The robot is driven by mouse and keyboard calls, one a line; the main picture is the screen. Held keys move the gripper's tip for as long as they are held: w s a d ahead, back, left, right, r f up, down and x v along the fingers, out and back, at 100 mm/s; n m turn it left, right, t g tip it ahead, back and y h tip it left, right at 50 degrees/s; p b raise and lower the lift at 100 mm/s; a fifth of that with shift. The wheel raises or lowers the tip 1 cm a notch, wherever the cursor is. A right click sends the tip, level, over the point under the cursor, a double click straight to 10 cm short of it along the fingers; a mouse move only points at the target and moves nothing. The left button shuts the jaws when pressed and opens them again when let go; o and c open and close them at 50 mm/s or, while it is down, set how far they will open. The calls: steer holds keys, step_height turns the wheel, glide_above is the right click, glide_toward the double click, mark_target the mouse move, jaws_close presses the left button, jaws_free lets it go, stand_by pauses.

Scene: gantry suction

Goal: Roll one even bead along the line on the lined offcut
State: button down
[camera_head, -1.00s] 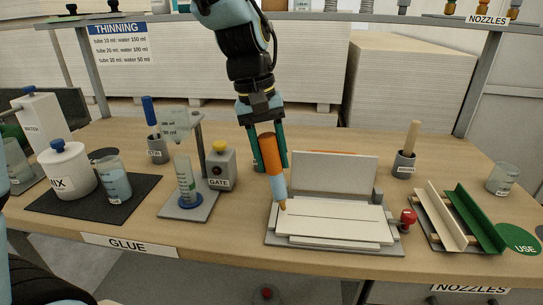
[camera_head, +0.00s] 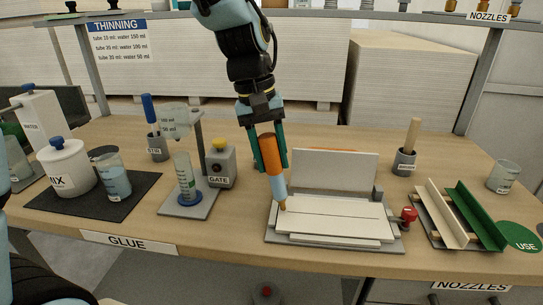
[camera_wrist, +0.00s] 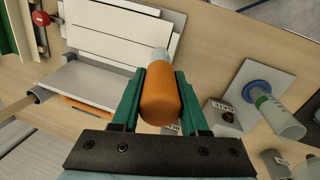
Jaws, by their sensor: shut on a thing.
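My gripper (camera_head: 269,150) is shut on an orange and pale blue glue bottle (camera_head: 273,165). In the wrist view the bottle's orange end (camera_wrist: 160,95) sits between the green fingers. The bottle tilts slightly, its narrow tip pointing down at the left end of the white lined offcut (camera_head: 333,216). A thin dark line runs along the offcut from left to right. The tip is at or just above the line's left end; I cannot tell if it touches. No bead can be made out on the line. The offcut lies on a grey fixture (camera_head: 272,240).
A pale upright panel (camera_head: 335,165) stands behind the offcut, and a red knob (camera_head: 409,215) is at the fixture's right. The GATE box (camera_head: 221,167) and a tube stand (camera_head: 190,205) are to the left. White and green angle pieces (camera_head: 470,215) lie to the right.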

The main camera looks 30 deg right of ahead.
steer(key=shift+f, duration=0.2)
steer(key=shift+s+d, duration=0.15)
stand_by(0.3)
steer(key=shift+s+d, duration=0.15)
steer(key=shift+d, duration=0.1)
steer(key=shift+s+d, duration=0.1)
steer(key=shift+s, duration=0.05)
steer(key=shift+s+d+p, duration=0.2)
steer(key=shift+d+p, duration=0.05)
steer(key=shift+p, duration=0.1)
steer(key=shift+s+d, duration=0.1)
steer(key=shift+d, duration=0.05)
stand_by(0.4)
steer(key=shift+s+d, duration=0.2)
steer(key=shift+d, duration=0.05)
steer(key=shift+s+d, duration=0.1)
stand_by(0.4)
